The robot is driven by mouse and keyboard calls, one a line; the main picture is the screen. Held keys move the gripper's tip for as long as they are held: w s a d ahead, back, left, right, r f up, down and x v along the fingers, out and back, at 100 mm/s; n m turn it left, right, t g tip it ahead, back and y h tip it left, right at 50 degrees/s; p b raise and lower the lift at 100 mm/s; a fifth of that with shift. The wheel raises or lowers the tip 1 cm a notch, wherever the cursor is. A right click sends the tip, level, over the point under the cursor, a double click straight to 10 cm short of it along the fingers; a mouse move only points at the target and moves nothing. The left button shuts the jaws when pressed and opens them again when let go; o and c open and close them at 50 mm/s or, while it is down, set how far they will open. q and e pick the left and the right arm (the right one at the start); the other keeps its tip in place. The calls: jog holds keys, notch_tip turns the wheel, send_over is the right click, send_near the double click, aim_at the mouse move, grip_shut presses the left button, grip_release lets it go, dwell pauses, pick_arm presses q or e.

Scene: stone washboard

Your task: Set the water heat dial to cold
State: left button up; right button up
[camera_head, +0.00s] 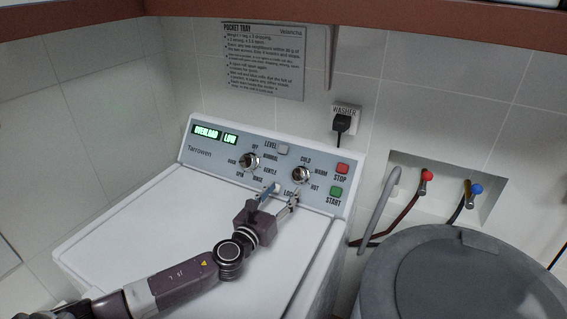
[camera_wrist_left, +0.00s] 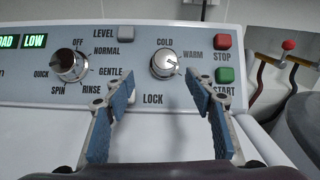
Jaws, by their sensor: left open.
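The water heat dial (camera_head: 300,175) is a round silver knob on the washer's grey-blue panel, with COLD, WARM and HOT marked around it. In the left wrist view the heat dial (camera_wrist_left: 164,64) sits just beyond the fingertips, with COLD above it and WARM to its right. The HOT label is hidden there by the right finger. Which label its pointer faces is hard to tell. My left gripper (camera_head: 281,194) is open and empty, low in front of the panel and below the dial. Its blue-padded fingers (camera_wrist_left: 160,82) are spread and look apart from the dial. My right gripper is out of view.
A second, cycle dial (camera_head: 250,161) is to the left. The red STOP button (camera_head: 342,169) and green START button (camera_head: 336,192) are close on the right. The display (camera_head: 215,135) reads OVERLOAD and LOW. A grey lidded bin (camera_head: 390,290) stands right of the washer.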

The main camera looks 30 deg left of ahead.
aim_at(298, 175)
pick_arm(q)
jog(key=shift+w+d+r, duration=0.25)
jog(key=shift+d+r, duration=0.15)
jog(key=shift+r, duration=0.15)
jog(key=shift+w+d+r, duration=0.1)
jog(key=shift+w, duration=1.05)
jog(key=w, duration=0.2)
jog(key=shift+w+a+f+p, duration=0.2)
jog(key=shift+w+f+p, duration=0.05)
jog(key=shift+w+p, duration=0.1)
jog(key=shift+w+a, duration=0.1)
jog(key=shift+w, duration=0.75)
jog(key=c, duration=0.9)
jog(key=shift+c, duration=1.3)
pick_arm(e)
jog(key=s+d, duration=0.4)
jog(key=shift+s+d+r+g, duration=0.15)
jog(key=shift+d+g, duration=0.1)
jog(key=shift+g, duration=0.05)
